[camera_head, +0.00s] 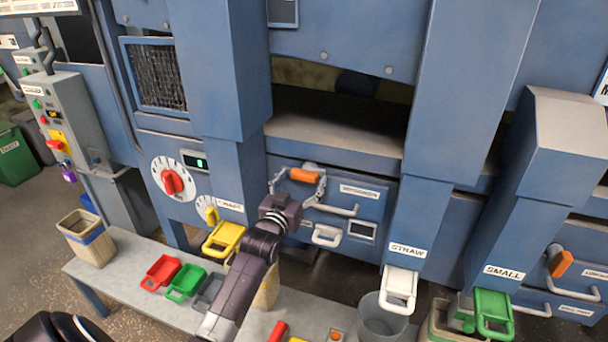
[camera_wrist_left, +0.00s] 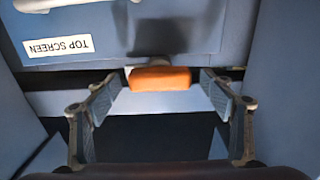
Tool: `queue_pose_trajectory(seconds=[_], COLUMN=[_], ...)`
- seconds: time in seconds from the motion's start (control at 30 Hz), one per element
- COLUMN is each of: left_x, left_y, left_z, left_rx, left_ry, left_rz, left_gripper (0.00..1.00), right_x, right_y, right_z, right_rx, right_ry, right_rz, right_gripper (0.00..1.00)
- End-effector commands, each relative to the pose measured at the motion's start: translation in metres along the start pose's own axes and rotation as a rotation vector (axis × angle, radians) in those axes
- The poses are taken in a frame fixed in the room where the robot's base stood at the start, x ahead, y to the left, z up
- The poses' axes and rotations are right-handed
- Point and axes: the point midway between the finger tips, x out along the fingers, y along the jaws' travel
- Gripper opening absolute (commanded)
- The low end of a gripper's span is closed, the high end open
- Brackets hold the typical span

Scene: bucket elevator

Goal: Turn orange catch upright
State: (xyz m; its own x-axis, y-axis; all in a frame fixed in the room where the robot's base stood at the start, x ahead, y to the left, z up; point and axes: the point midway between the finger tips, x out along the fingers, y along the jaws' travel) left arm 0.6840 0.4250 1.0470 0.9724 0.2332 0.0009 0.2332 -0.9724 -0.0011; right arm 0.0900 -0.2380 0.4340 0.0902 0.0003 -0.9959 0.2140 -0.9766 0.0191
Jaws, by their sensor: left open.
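The orange catch (camera_head: 303,175) lies sideways across the top of a blue drawer front (camera_head: 352,192) in the middle of the machine. In the left wrist view, the orange catch (camera_wrist_left: 160,78) shows as a short horizontal block between the fingertips, with a gap on each side. My left gripper (camera_head: 297,184) is open around it, and the fingers do not visibly touch it. The left gripper (camera_wrist_left: 161,86) has one finger on each side of the catch. My right gripper is not in view.
A second orange catch (camera_head: 560,263) is on another drawer at the far right. Red (camera_head: 161,272), green (camera_head: 186,282) and yellow (camera_head: 223,239) scoops are on or above the grey bench (camera_head: 120,262).

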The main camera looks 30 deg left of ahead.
Motion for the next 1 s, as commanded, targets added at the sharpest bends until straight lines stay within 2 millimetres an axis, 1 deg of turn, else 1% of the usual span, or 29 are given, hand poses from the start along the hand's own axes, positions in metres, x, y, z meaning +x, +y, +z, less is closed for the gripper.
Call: queue_pose_trajectory(seconds=[0.03, 0.1, 0.2, 0.53, 0.9, 1.0], left_x=[0.006, 0.012, 0.017, 0.020, 0.019, 0.019], left_y=[0.000, 0.000, 0.000, 0.000, 0.000, 0.000], left_z=[-0.001, 0.000, 0.000, 0.001, 0.001, 0.001], left_rx=[0.000, 0.000, 0.000, 0.001, 0.001, 0.002], left_ry=[-0.001, -0.002, -0.001, -0.001, -0.001, -0.002], left_rz=[0.000, 0.000, 0.000, 0.000, 0.000, 0.000], left_gripper=[0.75, 0.75, 0.75, 0.75, 0.35, 0.33], right_x=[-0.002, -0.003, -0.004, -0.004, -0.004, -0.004], right_y=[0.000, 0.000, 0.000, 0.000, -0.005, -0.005], right_z=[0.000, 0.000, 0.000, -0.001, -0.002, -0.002], right_rx=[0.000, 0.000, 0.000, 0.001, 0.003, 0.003], right_ry=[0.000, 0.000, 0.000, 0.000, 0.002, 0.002], right_rz=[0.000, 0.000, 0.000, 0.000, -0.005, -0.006], right_gripper=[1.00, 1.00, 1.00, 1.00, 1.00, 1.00])
